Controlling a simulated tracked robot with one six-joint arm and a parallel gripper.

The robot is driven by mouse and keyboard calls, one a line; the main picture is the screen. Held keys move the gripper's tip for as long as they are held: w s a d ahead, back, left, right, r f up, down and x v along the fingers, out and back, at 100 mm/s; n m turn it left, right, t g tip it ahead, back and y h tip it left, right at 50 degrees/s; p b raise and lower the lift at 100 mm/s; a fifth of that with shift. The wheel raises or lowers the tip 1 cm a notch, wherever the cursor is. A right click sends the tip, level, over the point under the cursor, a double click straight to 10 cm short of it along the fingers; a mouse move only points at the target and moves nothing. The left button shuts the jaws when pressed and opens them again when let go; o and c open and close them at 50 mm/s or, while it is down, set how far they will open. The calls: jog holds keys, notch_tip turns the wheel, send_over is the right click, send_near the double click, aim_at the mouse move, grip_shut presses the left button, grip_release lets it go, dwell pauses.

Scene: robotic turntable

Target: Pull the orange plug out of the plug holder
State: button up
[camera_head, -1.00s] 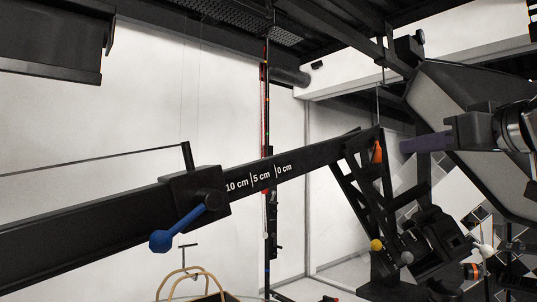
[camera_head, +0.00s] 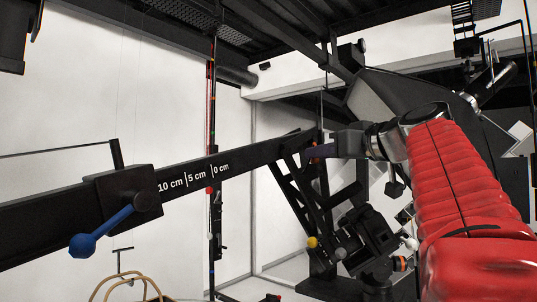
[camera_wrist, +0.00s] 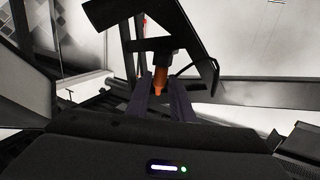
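The orange plug (camera_wrist: 160,80) hangs from the dark plug holder (camera_wrist: 158,47) in the wrist view, narrow end toward me. In the head view only a bit of the plug (camera_head: 314,158) shows beside the upright at the end of the black beam; my fingers cover part of it. My gripper (camera_wrist: 162,92) has its two purple fingers apart, one on each side of the plug. No firm contact can be made out. The fingers (camera_head: 320,152) also show at the plug in the head view.
The black beam (camera_head: 70,207) with centimetre marks and a blue-handled lever (camera_head: 100,233) runs across the left. Black struts (camera_head: 300,200) and a yellow knob (camera_head: 312,242) lie below the plug. A large dark panel (camera_head: 380,100) stands behind my arm.

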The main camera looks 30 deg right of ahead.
jog(key=shift+c, duration=0.3)
grip_shut()
jog(key=shift+r, duration=0.15)
jog(key=shift+w+r, duration=0.1)
jog(key=shift+r, duration=1.2)
jog(key=shift+r, duration=0.1)
jog(key=shift+r, duration=0.5)
